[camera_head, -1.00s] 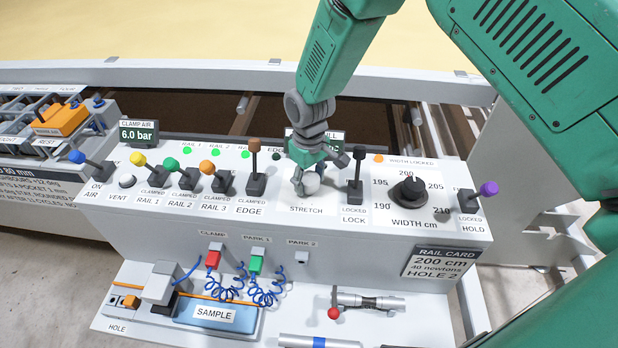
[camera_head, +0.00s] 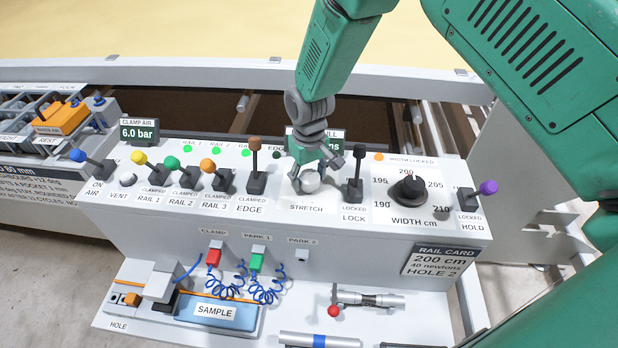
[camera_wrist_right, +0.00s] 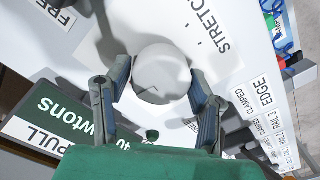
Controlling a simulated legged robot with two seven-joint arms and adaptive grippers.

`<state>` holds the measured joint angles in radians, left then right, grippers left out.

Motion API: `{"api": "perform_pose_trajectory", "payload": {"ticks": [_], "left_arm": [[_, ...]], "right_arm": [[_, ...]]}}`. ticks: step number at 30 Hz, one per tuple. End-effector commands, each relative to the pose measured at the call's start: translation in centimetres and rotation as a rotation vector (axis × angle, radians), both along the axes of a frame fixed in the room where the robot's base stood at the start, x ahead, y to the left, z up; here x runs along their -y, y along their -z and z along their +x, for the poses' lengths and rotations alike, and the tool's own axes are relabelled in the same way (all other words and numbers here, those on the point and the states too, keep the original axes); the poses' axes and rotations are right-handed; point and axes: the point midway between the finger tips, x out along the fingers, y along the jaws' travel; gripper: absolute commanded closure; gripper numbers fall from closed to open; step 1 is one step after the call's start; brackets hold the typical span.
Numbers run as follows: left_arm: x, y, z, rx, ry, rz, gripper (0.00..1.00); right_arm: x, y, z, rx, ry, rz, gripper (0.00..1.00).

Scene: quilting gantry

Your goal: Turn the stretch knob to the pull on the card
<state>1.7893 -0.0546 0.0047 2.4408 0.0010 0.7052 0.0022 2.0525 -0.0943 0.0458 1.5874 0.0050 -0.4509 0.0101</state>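The stretch knob (camera_head: 311,182) is a pale round knob on the white console, above the label STRETCH. My right gripper (camera_wrist_right: 162,82) is around it, with one finger on each side, and looks closed onto it in the wrist view; the knob (camera_wrist_right: 160,72) fills the gap. The rail card (camera_head: 440,262) on the console front reads 200 cm, 40 newtons, HOLE 2. The green pull display (camera_wrist_right: 75,122) shows "newtons" and a number that seems to be 40, partly hidden by my gripper. In the head view my gripper covers most of this display. My left gripper is not in view.
The black lock lever (camera_head: 356,180) stands close right of the knob, and the brown edge lever (camera_head: 256,165) to its left. The black width knob (camera_head: 409,189) is further right. A lower shelf holds the sample block (camera_head: 215,312) and coiled blue hoses.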

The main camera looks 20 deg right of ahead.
Motion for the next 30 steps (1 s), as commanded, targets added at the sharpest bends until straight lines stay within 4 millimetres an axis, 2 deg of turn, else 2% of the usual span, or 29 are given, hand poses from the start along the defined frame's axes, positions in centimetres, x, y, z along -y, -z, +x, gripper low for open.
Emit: {"api": "perform_pose_trajectory", "payload": {"ticks": [9, 13, 17, 24, 30], "left_arm": [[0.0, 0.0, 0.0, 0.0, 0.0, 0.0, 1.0], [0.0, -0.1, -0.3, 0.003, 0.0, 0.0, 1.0], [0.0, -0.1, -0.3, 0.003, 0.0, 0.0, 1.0], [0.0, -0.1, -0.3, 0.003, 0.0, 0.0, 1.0], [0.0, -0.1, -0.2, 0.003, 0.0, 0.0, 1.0]], "right_arm": [[0.0, 0.0, -0.3, -0.004, -0.001, 0.0, 0.36], [0.0, -0.7, -0.2, -0.003, -0.001, 0.0, 0.36], [0.0, -2.8, -0.1, -0.002, -0.001, 0.0, 0.36], [0.0, -7.9, 0.0, -0.002, -0.001, 0.0, 0.36], [0.0, -10.8, 0.1, -0.004, -0.001, 0.0, 0.36]]}}
